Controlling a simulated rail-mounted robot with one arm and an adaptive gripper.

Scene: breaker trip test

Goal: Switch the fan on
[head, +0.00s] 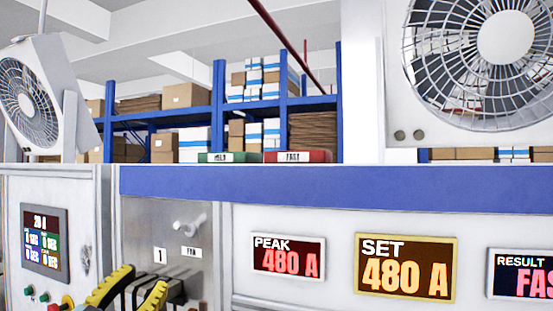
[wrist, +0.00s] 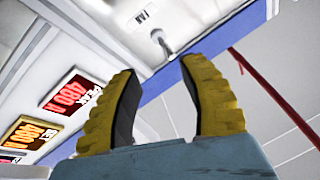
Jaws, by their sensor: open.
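The fan switch (head: 187,222) is a small light metal toggle on the grey panel, above a white FAN label (head: 191,252). In the wrist view the toggle (wrist: 160,42) shows just beyond the fingertips, near the FAN label (wrist: 143,15). My gripper (head: 142,278), with yellow ribbed fingers, is below and left of the switch in the head view. In the wrist view my gripper (wrist: 160,68) is open, with nothing between its fingers. A large caged fan (head: 480,60) is at upper right and another fan (head: 30,95) at upper left. I cannot tell whether either spins.
Dark breaker parts (head: 172,290) sit under the switch, partly behind my gripper. The PEAK display (head: 288,258) and SET display (head: 405,268) are to the right, both reading 480 A. A control screen (head: 44,240) is left. Green (head: 228,157) and red (head: 297,156) boxes stand above.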

